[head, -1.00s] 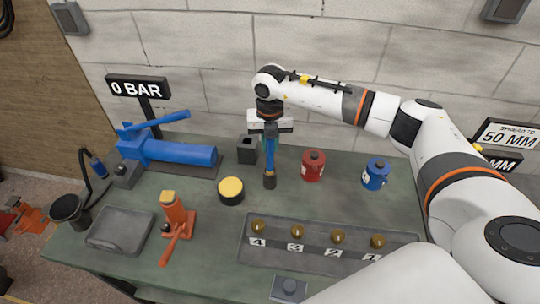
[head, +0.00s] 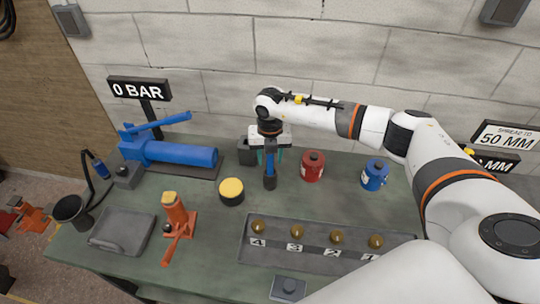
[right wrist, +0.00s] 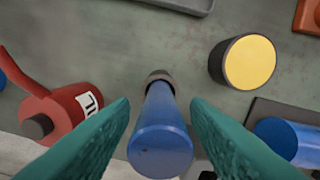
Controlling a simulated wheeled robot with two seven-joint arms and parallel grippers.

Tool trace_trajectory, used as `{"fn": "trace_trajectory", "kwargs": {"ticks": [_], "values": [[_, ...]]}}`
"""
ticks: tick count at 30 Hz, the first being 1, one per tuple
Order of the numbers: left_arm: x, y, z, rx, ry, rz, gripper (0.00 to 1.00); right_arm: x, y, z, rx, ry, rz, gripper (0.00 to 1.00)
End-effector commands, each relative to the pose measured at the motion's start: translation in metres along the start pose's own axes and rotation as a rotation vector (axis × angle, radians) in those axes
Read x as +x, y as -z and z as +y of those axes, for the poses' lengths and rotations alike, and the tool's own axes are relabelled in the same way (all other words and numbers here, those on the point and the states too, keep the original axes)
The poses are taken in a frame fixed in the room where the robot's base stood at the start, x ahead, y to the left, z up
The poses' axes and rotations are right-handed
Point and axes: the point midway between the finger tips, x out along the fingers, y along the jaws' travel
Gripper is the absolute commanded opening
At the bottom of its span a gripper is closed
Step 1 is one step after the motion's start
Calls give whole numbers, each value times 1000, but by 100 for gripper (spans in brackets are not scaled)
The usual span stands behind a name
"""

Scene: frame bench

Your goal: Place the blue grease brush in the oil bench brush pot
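The blue grease brush (head: 270,172) stands upright on the bench behind the numbered tray, its dark end down. In the right wrist view I look down on its round blue handle top (right wrist: 160,150). My right gripper (head: 270,160) is above and around the handle. Its two teal fingers (right wrist: 160,125) are open, one on each side of the brush, with a gap to it. A dark square-sided pot (head: 246,152), which looks like the brush pot, stands just left of and behind the brush, partly hidden by the gripper. My left gripper is not in view.
A red can (head: 312,166) stands close right of the brush, and a blue can (head: 375,175) farther right. A yellow-topped tin (head: 231,191) stands left. The tray with brass knobs (head: 310,247) lies in front. A blue pump (head: 178,153) is at the back left.

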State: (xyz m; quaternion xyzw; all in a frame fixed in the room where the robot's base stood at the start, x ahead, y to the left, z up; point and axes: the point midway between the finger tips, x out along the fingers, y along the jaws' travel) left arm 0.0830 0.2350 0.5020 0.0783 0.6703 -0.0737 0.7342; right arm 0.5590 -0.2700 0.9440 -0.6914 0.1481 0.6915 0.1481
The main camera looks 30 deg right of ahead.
Motion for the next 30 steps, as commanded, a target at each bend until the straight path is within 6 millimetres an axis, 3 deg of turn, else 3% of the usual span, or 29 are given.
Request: {"fn": "trace_trajectory", "kwargs": {"ticks": [8,15,21,30], "values": [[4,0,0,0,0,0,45,-5,1,0,-1,1,2,43],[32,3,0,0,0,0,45,-46,10,-6,0,3,6,43],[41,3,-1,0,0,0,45,-90,10,-5,-1,2,5,43],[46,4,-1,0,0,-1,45,-119,9,-5,0,-1,1,43]]}}
